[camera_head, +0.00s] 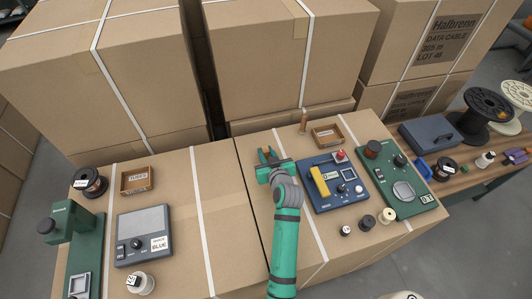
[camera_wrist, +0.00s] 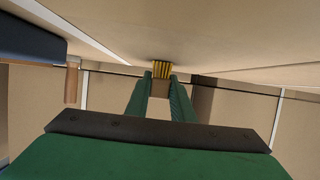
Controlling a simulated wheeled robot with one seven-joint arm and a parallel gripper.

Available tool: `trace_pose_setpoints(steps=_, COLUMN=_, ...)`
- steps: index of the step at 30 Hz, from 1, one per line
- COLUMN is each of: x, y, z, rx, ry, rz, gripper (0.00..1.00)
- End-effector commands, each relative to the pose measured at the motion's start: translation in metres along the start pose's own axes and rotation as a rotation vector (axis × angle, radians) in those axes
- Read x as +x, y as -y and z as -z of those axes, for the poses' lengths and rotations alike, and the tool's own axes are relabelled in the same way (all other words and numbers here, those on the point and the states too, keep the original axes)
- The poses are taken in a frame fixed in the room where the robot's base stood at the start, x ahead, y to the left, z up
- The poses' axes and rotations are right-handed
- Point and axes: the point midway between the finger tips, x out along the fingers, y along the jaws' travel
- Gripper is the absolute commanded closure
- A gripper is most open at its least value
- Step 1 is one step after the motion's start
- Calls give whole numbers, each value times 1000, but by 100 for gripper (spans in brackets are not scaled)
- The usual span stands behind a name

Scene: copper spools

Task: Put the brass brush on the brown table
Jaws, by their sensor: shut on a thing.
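My gripper (camera_head: 267,156) is above the middle cardboard boxes, near the seam between two of them and left of the blue device. In the wrist view my gripper (camera_wrist: 160,82) is shut on the brass brush (camera_wrist: 161,69), whose yellow bristles show just beyond the fingertips. The rest of the brush is mostly hidden between the fingers, and I cannot make it out in the head view. The brown table (camera_head: 451,190) is at the far right, with a wooden top and green frame.
The brown table bears a blue case (camera_head: 431,137), spools and a blue-handled item. A blue device (camera_head: 336,183), a green panel (camera_head: 398,180), small spools and an open box (camera_head: 327,135) lie right of my gripper. Large cartons (camera_head: 280,55) stand behind. Bare cardboard (camera_head: 222,185) lies to the left.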

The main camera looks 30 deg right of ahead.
Motion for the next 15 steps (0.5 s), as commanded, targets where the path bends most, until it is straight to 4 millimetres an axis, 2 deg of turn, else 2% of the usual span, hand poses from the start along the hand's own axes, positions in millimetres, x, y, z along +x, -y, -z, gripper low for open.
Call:
trace_pose_setpoints(steps=6, x=1, y=0, z=-2, rx=0, ry=0, rz=0, gripper=100)
trace_pose_setpoints(steps=7, x=1, y=0, z=-2, rx=0, ry=0, rz=0, gripper=71)
trace_pose_setpoints(steps=8, x=1, y=0, z=-2, rx=0, ry=0, rz=0, gripper=64)
trace_pose_setpoints(steps=9, x=1, y=0, z=-2, rx=0, ry=0, rz=0, gripper=60)
trace_pose_setpoints(steps=15, x=1, y=0, z=-2, rx=0, ry=0, rz=0, gripper=60)
